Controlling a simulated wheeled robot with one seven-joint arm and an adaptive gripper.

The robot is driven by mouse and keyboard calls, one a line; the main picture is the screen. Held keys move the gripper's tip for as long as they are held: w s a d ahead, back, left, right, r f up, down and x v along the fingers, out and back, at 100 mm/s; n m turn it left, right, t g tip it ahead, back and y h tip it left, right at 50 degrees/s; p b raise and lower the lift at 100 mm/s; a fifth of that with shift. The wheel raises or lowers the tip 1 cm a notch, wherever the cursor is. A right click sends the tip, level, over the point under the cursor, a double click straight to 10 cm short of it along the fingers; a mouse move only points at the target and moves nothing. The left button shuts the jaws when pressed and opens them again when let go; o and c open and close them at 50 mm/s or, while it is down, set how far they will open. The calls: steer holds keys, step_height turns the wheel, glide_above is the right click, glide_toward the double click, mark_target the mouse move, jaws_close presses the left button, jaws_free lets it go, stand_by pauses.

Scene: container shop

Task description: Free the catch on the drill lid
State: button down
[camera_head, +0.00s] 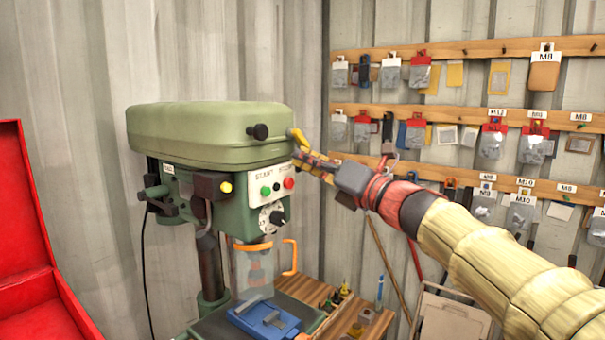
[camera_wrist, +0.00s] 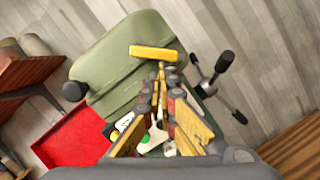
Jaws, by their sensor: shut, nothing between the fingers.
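The green drill lid (camera_head: 205,133) sits down on the drill press head, and it also shows in the wrist view (camera_wrist: 125,70). The catch (camera_head: 299,139) is a yellow piece at the lid's right end. In the wrist view the catch (camera_wrist: 155,53) is a yellow bar just beyond my fingertips. My gripper (camera_head: 300,156) is shut and empty, its tips just below the catch in the head view. In the wrist view my gripper (camera_wrist: 162,70) points at the catch. I cannot tell whether the tips touch it.
A black knob (camera_head: 260,131) sticks out of the lid's front. Below it is the start/stop panel (camera_head: 271,187). A red open box (camera_head: 30,250) stands at left. Pegboard rails with hanging bags (camera_head: 420,72) line the right wall. The black feed handle (camera_wrist: 225,62) is right of my fingers.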

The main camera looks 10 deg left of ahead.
steer(key=shift+w+d+n+g+y+b, duration=0.15)
steer(key=shift+w+n+g+y+b, duration=0.2)
steer(key=shift+n+b, duration=0.9)
steer(key=shift+w+d+n+g+y+b, duration=0.2)
steer(key=shift+w+n+g+b, duration=0.25)
steer(key=shift+n+b, duration=0.75)
steer(key=shift+r, duration=0.1)
steer(key=shift+s, duration=0.1)
steer(key=f+b, duration=0.1)
steer(key=s+f+b, duration=0.1)
steer(key=f+b, duration=0.2)
steer(key=shift+s+a+f, duration=0.15)
steer(key=shift+a+f, duration=0.1)
steer(key=shift+a, duration=0.15)
steer(key=p+v, duration=0.1)
steer(key=v, duration=0.9)
steer(key=shift+s+r, duration=0.2)
steer(key=shift+r, duration=0.15)
